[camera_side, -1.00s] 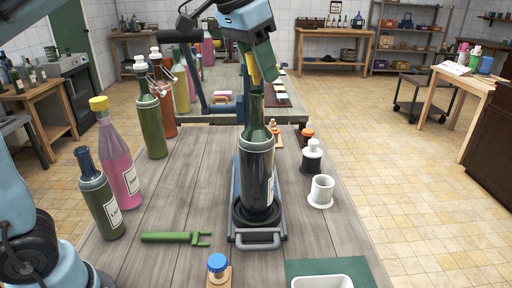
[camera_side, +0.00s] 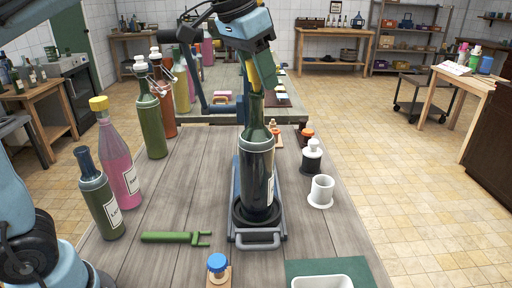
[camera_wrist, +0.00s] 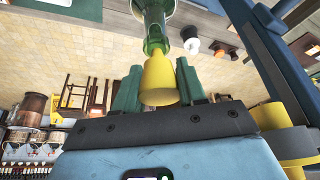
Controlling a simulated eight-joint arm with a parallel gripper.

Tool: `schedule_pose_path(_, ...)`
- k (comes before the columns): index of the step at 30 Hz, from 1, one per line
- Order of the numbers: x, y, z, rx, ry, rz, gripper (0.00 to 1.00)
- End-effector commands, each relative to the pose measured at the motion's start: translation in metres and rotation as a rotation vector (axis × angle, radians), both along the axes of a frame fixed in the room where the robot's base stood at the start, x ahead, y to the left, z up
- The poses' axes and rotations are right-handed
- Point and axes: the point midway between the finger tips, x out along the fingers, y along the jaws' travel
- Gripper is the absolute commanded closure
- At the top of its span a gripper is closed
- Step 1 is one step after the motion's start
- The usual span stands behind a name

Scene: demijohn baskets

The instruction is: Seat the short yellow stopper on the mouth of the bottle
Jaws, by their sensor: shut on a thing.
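The dark green bottle (camera_side: 257,165) stands upright in a grey tray (camera_side: 257,236) with a handle, on the table. Its neck and mouth (camera_side: 256,98) point up under my gripper (camera_side: 262,78). My gripper is tilted and shut on the yellow stopper (camera_side: 253,75). In the wrist view the yellow stopper (camera_wrist: 159,80) sits between my green fingers (camera_wrist: 157,88). Its narrow end points at the bottle's neck (camera_wrist: 154,22) and overlaps the mouth in the picture. I cannot tell whether it touches or is inside.
A white cup (camera_side: 320,191) and a black-and-white stopper (camera_side: 312,157) stand right of the bottle. Several bottles, including a pink one (camera_side: 120,158), stand at left. Bare table lies between.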

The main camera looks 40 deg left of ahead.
Motion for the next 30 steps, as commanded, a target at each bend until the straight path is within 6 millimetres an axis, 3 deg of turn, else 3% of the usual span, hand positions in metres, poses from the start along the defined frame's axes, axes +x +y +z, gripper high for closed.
schedule_pose_path(27, 0.000, 0.000, -0.021, 0.000, 0.000, 0.000, 0.88)
schedule_pose_path(28, 0.000, 0.000, -0.020, 0.000, 0.000, 0.000, 0.55)
schedule_pose_path(30, 0.000, 0.000, -0.020, 0.000, 0.000, 0.000, 0.44)
